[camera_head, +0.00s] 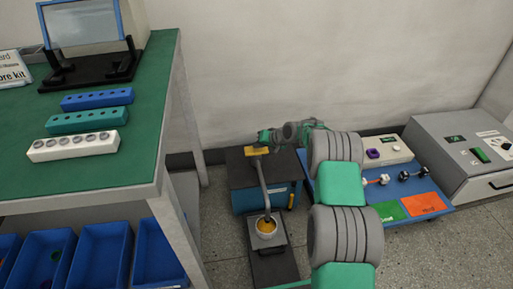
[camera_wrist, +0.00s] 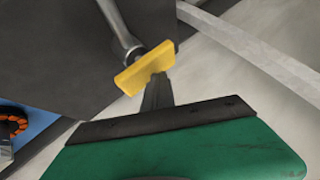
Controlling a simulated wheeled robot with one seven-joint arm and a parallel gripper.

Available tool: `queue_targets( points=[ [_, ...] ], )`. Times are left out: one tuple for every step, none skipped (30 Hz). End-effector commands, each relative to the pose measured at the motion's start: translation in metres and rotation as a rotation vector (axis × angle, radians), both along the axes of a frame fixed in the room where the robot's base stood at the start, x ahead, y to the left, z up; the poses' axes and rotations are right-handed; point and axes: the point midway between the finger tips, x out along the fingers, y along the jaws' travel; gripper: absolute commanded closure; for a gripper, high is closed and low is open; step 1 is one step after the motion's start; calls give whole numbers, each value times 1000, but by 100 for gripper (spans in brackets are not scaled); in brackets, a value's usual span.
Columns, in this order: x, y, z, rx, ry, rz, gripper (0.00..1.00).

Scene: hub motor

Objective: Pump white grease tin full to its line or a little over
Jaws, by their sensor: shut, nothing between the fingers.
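The white grease tin (camera_head: 258,234) stands on a dark stand on the floor, with yellow-orange grease inside. Its fill line is too small to make out. The pump's grey pipe (camera_head: 262,185) runs down to the tin, its end over or in the opening. The yellow pump handle (camera_head: 256,151) is at the top of the pipe, and it also shows in the wrist view (camera_wrist: 145,70). My gripper (camera_wrist: 160,78) is shut and empty, its fingertips at the yellow handle. I cannot tell whether they touch it. The tin is not in the wrist view.
A dark-topped blue cabinet (camera_head: 245,200) stands behind the tin. A blue board (camera_head: 437,190) with green and orange pads lies at the right, beside a grey machine (camera_head: 470,150). A green-topped bench (camera_head: 90,170) with blue bins (camera_head: 100,250) below stands at the left.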

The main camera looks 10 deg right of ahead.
Motion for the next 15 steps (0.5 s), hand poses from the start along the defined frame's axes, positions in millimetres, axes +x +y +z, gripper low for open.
queue_targets(
  points=[
    [-2,1,-4,0,5,1,100],
    [-2,1,-4,1,5,1,100],
    [-2,1,-5,0,5,1,100],
    [-2,1,-5,0,5,1,100],
    [-2,1,-6,0,6,1,100],
    [-2,1,-6,0,6,1,100],
    [-2,1,-7,0,6,1,100],
    [-2,1,-7,0,6,1,100],
    [-2,1,-8,0,6,1,100],
    [-2,1,-8,0,6,1,100],
    [-2,1,-8,1,7,0,100],
    [-2,1,-9,1,7,0,100],
    [-2,1,-9,1,7,0,100],
    [-2,1,-10,1,7,0,100],
    [-2,1,-10,1,7,0,100]
  ],
)
